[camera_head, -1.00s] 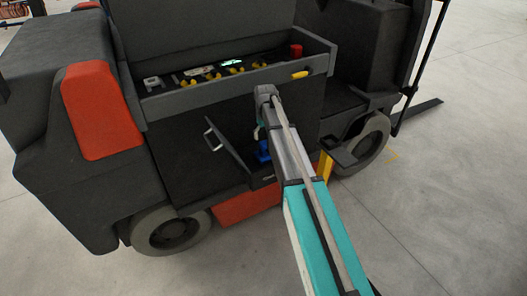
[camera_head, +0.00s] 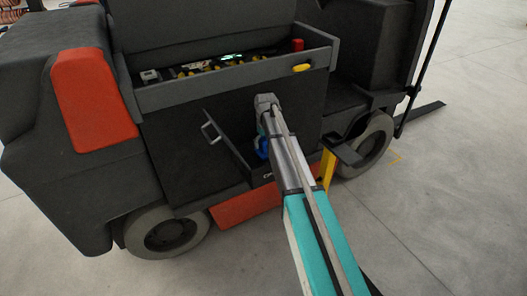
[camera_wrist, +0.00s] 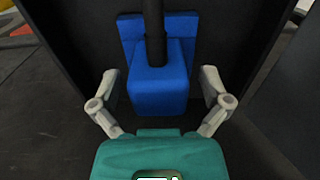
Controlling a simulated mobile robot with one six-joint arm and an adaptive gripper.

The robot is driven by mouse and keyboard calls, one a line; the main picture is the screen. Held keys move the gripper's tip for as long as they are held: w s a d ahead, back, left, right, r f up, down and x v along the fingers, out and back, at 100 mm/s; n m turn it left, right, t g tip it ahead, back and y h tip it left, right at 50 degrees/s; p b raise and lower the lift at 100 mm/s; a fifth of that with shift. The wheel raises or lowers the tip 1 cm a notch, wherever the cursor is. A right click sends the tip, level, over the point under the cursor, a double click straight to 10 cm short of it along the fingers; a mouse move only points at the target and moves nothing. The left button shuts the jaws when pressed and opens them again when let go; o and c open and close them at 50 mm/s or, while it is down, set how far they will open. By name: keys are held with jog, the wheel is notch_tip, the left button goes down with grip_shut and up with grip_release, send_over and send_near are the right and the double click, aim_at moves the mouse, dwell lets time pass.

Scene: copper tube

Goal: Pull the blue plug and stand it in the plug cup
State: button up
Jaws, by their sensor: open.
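The blue plug (camera_wrist: 158,88) sits in a dark open compartment in the wrist view, against a blue backing piece, with a thick black cable rising from its top. My gripper (camera_wrist: 160,82) is open, with one pale finger left of the plug and one right. Gaps show between the fingers and the plug. In the head view a little of the blue plug (camera_head: 262,147) shows left of my arm, which hides most of my gripper. I cannot make out the plug cup for sure.
A dark truck (camera_head: 180,145) with orange panels fills the head view. Its open door with a pale handle (camera_head: 211,132) stands left of the compartment. A battery tray with a grey rim (camera_head: 230,83) lies above. A yellow post (camera_head: 327,167) stands right of my arm.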

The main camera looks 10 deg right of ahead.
jog(key=shift+f+b, duration=0.65)
jog(key=shift+f, duration=0.25)
dwell(0.8)
jog(key=c, duration=1.2)
jog(key=shift+o, duration=0.2)
jog(key=shift+r, duration=0.1)
jog(key=shift+r+p, duration=2.8)
jog(key=shift+p, duration=0.1)
jog(key=shift+r, duration=0.1)
